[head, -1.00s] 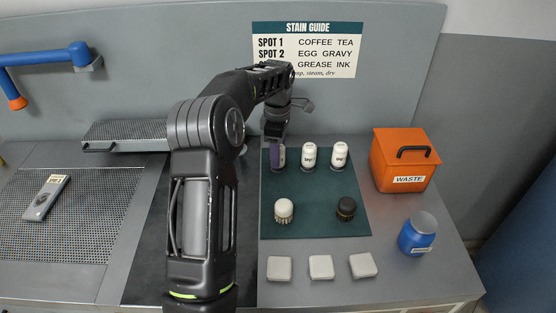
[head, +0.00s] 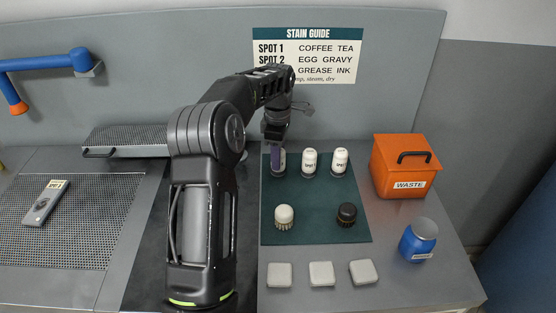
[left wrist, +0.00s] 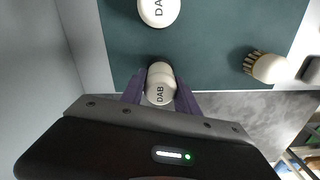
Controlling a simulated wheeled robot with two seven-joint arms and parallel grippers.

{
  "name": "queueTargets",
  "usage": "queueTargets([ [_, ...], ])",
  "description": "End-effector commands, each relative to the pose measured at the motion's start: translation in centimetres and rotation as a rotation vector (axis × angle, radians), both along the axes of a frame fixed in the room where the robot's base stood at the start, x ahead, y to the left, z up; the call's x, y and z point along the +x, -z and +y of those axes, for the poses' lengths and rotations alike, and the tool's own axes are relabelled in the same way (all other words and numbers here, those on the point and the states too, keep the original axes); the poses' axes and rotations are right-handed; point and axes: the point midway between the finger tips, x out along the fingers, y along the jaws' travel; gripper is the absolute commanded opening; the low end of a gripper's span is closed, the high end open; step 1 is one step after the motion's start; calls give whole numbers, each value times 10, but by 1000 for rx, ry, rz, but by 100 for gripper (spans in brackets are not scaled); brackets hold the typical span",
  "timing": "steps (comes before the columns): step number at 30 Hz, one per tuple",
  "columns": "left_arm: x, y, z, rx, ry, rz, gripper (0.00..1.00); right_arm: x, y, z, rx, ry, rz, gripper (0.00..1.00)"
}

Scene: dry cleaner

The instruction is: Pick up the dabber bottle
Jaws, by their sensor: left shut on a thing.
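A white dabber bottle (left wrist: 160,88) with DAB on its round top sits between the purple fingers of my left gripper (left wrist: 160,98) in the left wrist view. In the head view, my left gripper (head: 278,162) points down at the left end of a bottle row and is shut on that bottle, mostly hidden behind the finger. Whether its base touches the mat is unclear. Two similar bottles stand upright to its right, the middle one (head: 309,162) and the right one (head: 340,161). My right gripper is out of view.
The green mat (head: 315,190) also holds a pale brush (head: 284,216) and a dark brush (head: 346,214). An orange waste box (head: 405,170) and a blue jar (head: 419,240) stand at the right. Three pale pads, one in the middle (head: 321,273), lie in front. The mat's centre is clear.

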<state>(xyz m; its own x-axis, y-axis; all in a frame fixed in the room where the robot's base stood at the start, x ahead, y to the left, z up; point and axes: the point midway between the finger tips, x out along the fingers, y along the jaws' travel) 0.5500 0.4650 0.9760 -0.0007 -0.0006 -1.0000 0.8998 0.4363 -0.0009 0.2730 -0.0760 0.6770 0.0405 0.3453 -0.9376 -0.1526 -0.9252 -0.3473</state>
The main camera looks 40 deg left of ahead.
Motion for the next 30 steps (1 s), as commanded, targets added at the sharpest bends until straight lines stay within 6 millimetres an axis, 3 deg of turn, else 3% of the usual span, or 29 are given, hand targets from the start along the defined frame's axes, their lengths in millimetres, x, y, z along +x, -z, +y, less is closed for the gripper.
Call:
queueTargets([
  [7, 1, -42, 0, 3, 0, -5, 0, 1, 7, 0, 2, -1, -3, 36],
  [9, 1, -64, 0, 2, 1, -2, 0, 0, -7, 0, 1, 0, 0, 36],
  [13, 0, -86, 0, 1, 1, 0, 0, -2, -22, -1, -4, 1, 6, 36],
  [18, 0, -94, 0, 0, 0, 0, 0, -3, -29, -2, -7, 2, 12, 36],
  [30, 0, -93, 0, 0, 0, -1, 0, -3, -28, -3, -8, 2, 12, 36],
])
